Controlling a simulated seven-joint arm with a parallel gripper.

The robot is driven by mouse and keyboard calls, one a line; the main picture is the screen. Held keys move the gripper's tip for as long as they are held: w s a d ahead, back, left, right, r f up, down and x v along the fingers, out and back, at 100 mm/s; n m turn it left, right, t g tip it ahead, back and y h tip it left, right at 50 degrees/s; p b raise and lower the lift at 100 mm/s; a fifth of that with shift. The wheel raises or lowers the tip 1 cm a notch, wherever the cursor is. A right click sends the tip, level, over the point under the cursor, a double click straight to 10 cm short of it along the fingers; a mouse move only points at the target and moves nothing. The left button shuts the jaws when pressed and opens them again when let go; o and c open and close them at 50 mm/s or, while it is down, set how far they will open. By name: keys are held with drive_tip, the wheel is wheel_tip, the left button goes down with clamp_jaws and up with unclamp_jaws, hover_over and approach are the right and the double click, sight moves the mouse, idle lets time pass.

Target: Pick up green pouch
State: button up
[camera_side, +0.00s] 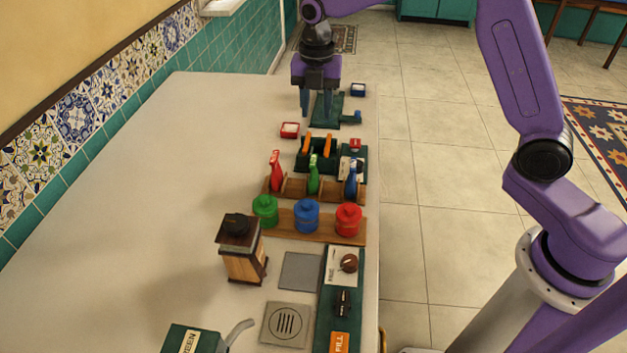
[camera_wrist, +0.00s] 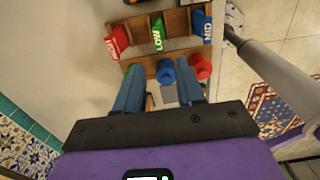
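The green pouch (camera_side: 313,175) stands in the middle slot of a wooden rack (camera_side: 292,189), between a red pouch (camera_side: 276,171) and a blue pouch (camera_side: 350,180). In the wrist view the green pouch (camera_wrist: 157,34) shows the word LOW, with the red pouch (camera_wrist: 118,41) to its left and the blue pouch (camera_wrist: 201,27) to its right. My gripper (camera_side: 315,112) is at the far end of the counter, well apart from the pouches. Its two fingers, seen in the wrist view (camera_wrist: 160,75), are spread with nothing held between them.
Green (camera_side: 265,211), blue (camera_side: 306,216) and red (camera_side: 348,220) jars stand on a wooden board in front of the rack. A dark green caddy (camera_side: 318,154) with orange pieces is behind it. A wooden grinder (camera_side: 242,250) stands nearer. The counter's left (camera_side: 170,190) is clear.

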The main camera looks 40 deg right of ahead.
sight(314, 160)
wheel_tip(314, 160, down, 12)
drive_tip(key=shift+f, duration=0.1)
drive_tip(key=shift+a+f, duration=0.2)
drive_tip(key=shift+f, duration=1.1)
drive_tip(key=shift+a+f, duration=0.2)
drive_tip(key=shift+f, duration=1.05)
clamp_jaws()
